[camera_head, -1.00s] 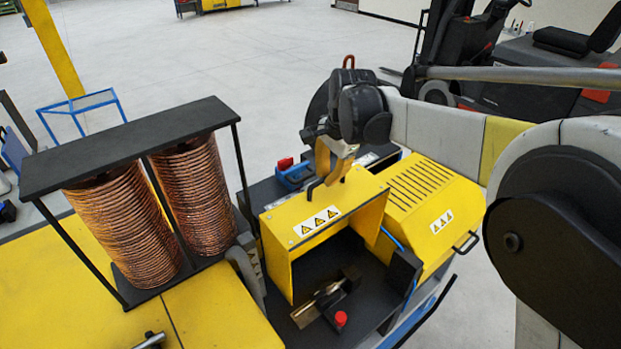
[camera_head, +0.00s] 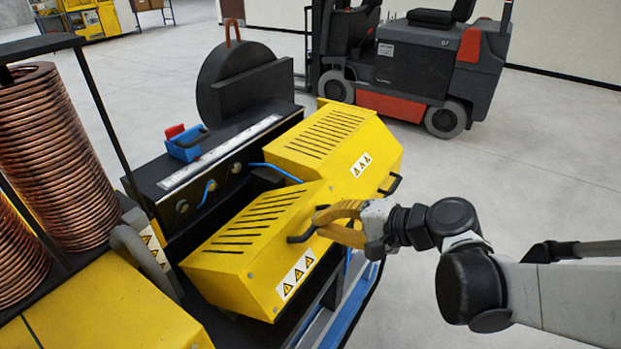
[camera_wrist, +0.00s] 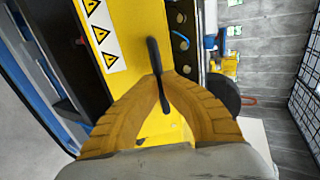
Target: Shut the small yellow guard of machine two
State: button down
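The small yellow guard (camera_head: 245,245), with a slotted top and warning stickers on its front, is down over the machine's near opening. I cannot tell if its lower edge is fully seated. Its black handle (camera_head: 299,238) is on the front. My gripper (camera_head: 318,224) is at this handle, with its yellow fingers closed about it. In the wrist view the fingertips (camera_wrist: 163,77) meet on the black handle (camera_wrist: 154,55), and the guard's stickered yellow face (camera_wrist: 115,25) is beside them. The machine's inside is hidden by the guard.
A second yellow guard (camera_head: 340,150) with its own handle stands directly behind, down. Copper coils (camera_head: 60,150) in a black frame stand at the left. A blue and red item (camera_head: 185,143) sits on the machine. A forklift (camera_head: 420,70) is behind; floor at the right is open.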

jog(key=s+d+f+b, duration=0.1)
jog(key=d+f+b, duration=0.2)
jog(key=f+b, duration=0.9)
notch_tip(320, 180, down, 4)
jog(key=shift+s+d+f, duration=0.1)
jog(key=shift+s+d, duration=0.1)
jog(key=shift+s, duration=0.15)
jog(key=c, duration=2.1)
grip_release()
jog(key=shift+f, duration=0.1)
jog(key=shift+c, duration=0.2)
jog(key=o, duration=0.7)
jog(key=shift+a, duration=0.2)
jog(key=shift+d+r, duration=0.1)
jog(key=shift+r, duration=0.1)
jog(key=v, duration=1.2)
